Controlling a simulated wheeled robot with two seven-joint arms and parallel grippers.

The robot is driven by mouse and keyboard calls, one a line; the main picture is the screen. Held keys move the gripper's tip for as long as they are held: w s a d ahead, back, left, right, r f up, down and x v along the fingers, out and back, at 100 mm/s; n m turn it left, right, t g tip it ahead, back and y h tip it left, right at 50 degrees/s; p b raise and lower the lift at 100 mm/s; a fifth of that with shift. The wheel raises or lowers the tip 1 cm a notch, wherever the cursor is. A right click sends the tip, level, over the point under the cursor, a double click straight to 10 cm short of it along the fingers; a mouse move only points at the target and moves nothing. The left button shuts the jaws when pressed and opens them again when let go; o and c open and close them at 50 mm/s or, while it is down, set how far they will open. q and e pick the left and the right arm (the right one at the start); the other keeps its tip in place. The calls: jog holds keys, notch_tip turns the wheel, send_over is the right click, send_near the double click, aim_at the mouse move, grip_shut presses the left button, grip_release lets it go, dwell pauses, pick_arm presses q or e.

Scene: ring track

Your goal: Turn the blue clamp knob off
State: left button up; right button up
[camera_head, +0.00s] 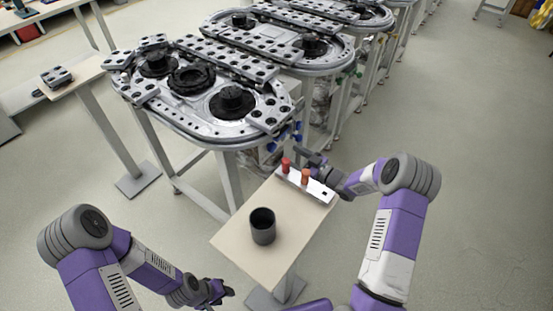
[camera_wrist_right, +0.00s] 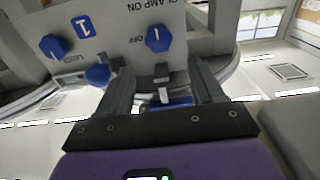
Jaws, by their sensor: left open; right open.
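A blue hexagonal clamp knob (camera_wrist_right: 158,39) with a white line on it sits on a grey panel in the right wrist view. Upside-down "OFF" and "CLAMP ON" lettering is beside it. My right gripper (camera_wrist_right: 162,82) is open and empty, its fingertips just short of the knob and roughly either side of it. In the head view the right gripper (camera_head: 312,160) is near the front end of the nearest ring track, where small blue knobs (camera_head: 272,147) show. My left gripper (camera_head: 222,292) is low at the bottom, away from the track.
A second blue knob (camera_wrist_right: 54,46) and a rounded blue knob (camera_wrist_right: 97,74) are on the panel. A small table (camera_head: 240,238) holds a dark cup (camera_head: 262,227) and a white block (camera_head: 318,190) with red and orange pegs, close to my right arm.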

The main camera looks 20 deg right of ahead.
aim_at(275, 149)
jog(key=b+x, duration=0.1)
jog(key=x, duration=0.4)
jog(key=f+b+x, duration=0.1)
jog(key=x, duration=0.1)
jog(key=shift+w+a+f+b, duration=0.1)
jog(key=shift+w+a+b, duration=0.1)
jog(key=shift+w+b, duration=0.1)
jog(key=shift+c, duration=0.2)
jog(key=c, duration=1)
